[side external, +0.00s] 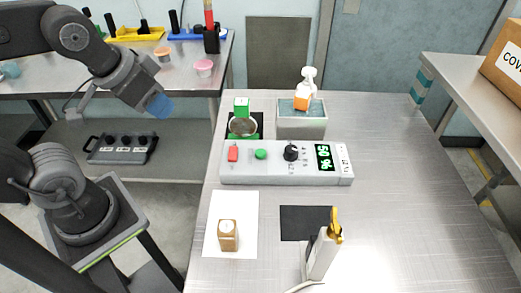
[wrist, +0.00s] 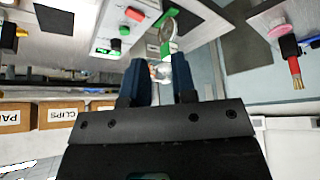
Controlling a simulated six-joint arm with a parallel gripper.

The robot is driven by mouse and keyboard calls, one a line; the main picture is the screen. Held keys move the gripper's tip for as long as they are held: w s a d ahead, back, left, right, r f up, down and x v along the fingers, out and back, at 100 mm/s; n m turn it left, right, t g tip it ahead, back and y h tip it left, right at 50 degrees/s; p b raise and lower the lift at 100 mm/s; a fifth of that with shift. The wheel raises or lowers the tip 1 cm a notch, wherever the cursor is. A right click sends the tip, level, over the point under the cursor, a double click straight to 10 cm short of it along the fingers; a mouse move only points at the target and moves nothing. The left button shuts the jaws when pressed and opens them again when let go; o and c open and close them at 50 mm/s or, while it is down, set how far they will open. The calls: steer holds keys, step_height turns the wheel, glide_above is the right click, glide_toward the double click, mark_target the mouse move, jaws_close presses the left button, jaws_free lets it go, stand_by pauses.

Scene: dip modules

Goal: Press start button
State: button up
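A long pale grey control box (side external: 200,173) lies on the metal table. Its top carries a red switch (side external: 232,153), a round green button (side external: 261,154), a black knob (side external: 291,152) and a lit green digital display (side external: 324,157). My gripper (side external: 158,106) is high at the upper left, clear of the box and left of the table edge. In the wrist view my blue fingers (wrist: 160,68) stand apart with nothing held between them.
Behind the box are a round dish with a green block (side external: 242,107) and a grey bath (side external: 302,125). The table's right side is clear.

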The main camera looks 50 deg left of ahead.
jaws_close()
stand_by(1.1)
